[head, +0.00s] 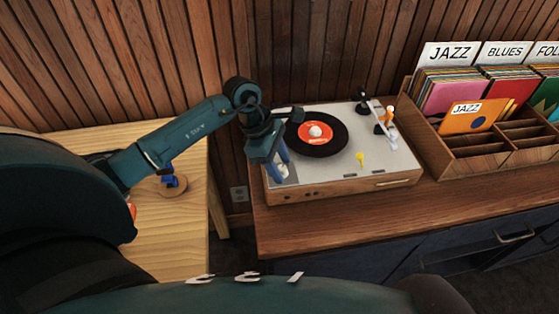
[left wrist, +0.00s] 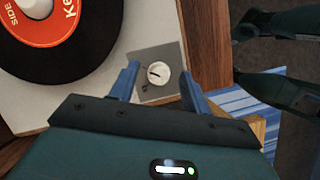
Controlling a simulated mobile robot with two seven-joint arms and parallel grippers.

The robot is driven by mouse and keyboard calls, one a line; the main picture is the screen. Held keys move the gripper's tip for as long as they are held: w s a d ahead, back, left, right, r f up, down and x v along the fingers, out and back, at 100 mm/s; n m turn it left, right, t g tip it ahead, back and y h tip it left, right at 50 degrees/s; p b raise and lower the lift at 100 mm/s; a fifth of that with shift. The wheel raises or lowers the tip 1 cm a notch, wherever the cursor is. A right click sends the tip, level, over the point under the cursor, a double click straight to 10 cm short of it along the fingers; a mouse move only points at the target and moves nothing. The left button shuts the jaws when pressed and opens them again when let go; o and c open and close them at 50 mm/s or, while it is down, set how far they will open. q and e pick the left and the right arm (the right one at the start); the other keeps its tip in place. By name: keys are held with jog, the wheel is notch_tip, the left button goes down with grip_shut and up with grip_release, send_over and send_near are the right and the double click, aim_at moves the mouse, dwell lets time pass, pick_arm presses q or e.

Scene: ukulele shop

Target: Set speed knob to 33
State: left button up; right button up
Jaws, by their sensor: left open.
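The record player (head: 335,183) stands on the wooden counter, with a black record with a red-orange label (head: 317,132) on its platter. The speed knob (left wrist: 159,73) is a small white round knob with a dark pointer line, on a grey square plate (left wrist: 150,92) at the player's corner. In the head view the plate shows partly under my gripper, and I cannot make out the knob there. I cannot read the plate's marks. My left gripper (left wrist: 162,82) is open, its blue fingers on either side of the knob; I see no contact. It shows above the player's left end in the head view (head: 281,158). My right gripper is not in view.
The tonearm (head: 378,118) is at the player's right, and a small yellow piece (head: 360,157) is on its deck. A wooden record crate (head: 480,150) stands to the right. A light wood table (head: 165,230) is at the left. The counter's front strip is clear.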

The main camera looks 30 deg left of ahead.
pick_arm(q)
jog(key=c, duration=1)
